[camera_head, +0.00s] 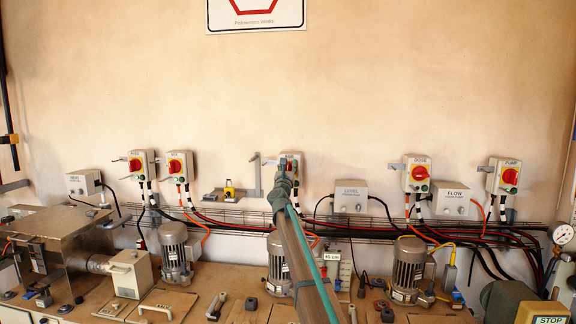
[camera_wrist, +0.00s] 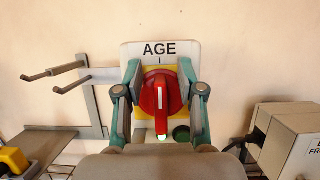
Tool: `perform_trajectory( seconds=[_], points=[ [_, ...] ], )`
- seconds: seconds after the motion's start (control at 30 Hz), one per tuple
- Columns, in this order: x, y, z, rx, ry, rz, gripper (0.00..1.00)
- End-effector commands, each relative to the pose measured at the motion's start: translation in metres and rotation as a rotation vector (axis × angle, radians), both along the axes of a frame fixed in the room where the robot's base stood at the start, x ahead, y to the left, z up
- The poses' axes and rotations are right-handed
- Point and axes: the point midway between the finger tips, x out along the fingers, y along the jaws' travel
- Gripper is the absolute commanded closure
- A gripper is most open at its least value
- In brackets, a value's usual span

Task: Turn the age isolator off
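The AGE isolator (camera_wrist: 160,50) is a pale box on the wall with a yellow plate and a red rotary knob (camera_wrist: 160,88). The knob's grip bar stands about upright, with a white mark at its lower end and an "I" printed above it. A dark green button (camera_wrist: 181,133) sits below right of the knob. My gripper (camera_wrist: 160,70) is open, one finger on each side of the knob; I cannot tell whether they touch its rim. In the head view the isolator (camera_head: 296,158) is partly hidden behind my gripper (camera_head: 286,170) and arm.
Similar red-knob isolators (camera_head: 142,165) (camera_head: 180,166) (camera_head: 417,174) (camera_head: 505,177) line the wall. A metal bracket with prongs (camera_wrist: 92,95) is close left of my gripper, and a grey box (camera_wrist: 290,140) is at right. Cables and motors lie below.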

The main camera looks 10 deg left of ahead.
Motion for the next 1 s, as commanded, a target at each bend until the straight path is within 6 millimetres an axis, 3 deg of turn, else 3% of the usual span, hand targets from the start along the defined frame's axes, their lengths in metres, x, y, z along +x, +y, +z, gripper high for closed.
perform_trajectory(
  seconds=[0.17,0.4,0.77,1.0],
  points=[
    [-0.0004,-0.0001,-0.0007,0.0,0.0,0.0,0.63],
    [-0.0004,-0.0001,-0.0009,0.0,0.001,0.0,1.0],
    [-0.0002,0.0003,-0.003,-0.018,0.002,0.001,1.0],
    [0.0003,0.0021,-0.0058,-0.115,0.003,0.001,1.0]
  ],
)
